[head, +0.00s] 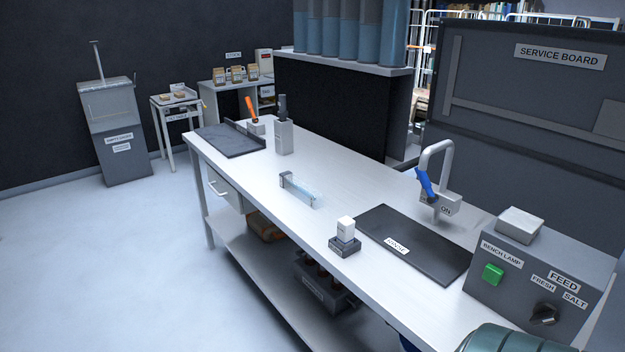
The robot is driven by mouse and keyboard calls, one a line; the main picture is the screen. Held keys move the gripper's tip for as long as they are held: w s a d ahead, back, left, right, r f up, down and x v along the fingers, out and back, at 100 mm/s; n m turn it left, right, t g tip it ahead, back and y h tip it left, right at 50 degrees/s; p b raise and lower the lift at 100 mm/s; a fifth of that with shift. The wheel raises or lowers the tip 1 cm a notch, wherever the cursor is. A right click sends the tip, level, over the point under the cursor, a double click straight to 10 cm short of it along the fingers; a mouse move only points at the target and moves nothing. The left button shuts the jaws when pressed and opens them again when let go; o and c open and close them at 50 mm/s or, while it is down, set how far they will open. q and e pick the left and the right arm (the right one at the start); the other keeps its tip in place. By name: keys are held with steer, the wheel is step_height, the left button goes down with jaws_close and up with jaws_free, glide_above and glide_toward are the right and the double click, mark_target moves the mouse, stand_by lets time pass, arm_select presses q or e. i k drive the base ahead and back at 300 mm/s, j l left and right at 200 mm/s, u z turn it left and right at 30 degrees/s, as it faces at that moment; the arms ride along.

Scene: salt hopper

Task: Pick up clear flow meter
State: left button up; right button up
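A clear tube, which looks like the clear flow meter (306,191), lies on the white bench (330,165) near its front edge, around the middle of its length. It has grey end pieces and a pale bluish see-through body. Neither of my grippers shows in the head view, so nothing is seen touching the tube.
A white block on a dark base (345,247) and a black RINSE mat (415,243) lie to its right. A tap with a blue lever (425,183) and a FEED control box (540,275) stand further right. A grey post (284,138) stands behind left.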

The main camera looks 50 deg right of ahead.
mark_target(306, 193)
steer(key=i+l, duration=0.1)
steer(key=i, duration=1.8)
steer(key=z, duration=3.15)
